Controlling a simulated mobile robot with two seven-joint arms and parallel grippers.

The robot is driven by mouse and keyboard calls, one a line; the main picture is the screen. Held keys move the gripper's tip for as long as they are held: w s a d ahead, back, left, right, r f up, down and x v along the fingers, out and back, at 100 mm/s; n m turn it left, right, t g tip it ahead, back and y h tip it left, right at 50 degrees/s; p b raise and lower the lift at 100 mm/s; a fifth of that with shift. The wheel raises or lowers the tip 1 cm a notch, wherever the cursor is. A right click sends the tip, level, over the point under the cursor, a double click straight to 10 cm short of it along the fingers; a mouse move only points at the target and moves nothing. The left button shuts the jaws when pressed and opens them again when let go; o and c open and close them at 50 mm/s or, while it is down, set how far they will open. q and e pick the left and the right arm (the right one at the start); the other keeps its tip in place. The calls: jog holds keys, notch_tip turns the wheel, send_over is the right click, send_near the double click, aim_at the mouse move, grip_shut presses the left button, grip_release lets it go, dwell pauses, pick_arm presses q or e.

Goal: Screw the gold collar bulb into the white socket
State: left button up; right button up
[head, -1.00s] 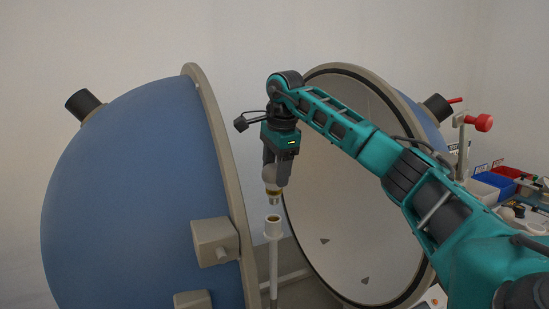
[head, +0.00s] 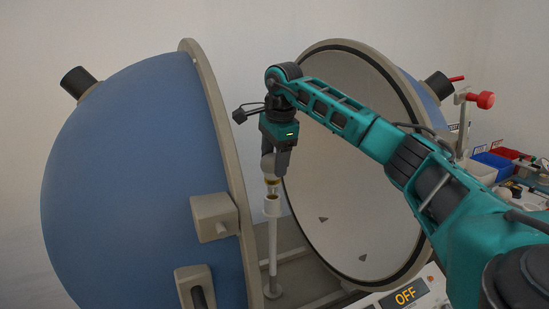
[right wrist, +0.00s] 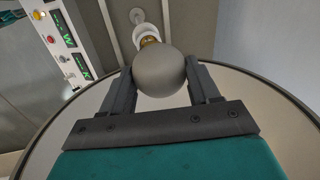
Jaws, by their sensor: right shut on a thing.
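My left gripper is not in view.
The blue hemisphere (head: 130,190) with its beige rim stands close on the left. The open pale hemisphere (head: 335,180) stands behind on the right. A panel reading OFF (head: 405,296) is at the lower right. Blue and red bins (head: 492,161) lie far right.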

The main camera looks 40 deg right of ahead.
jog(key=shift+b+x, duration=0.35)
jog(key=shift+x, duration=0.55)
jog(key=shift+s+a+f, duration=0.2)
jog(key=shift+a+f, duration=0.1)
dwell(0.6)
jog(key=o, duration=1.1)
jog(key=shift+d, duration=0.15)
jog(key=shift+o, duration=0.2)
jog(key=shift+r, duration=0.1)
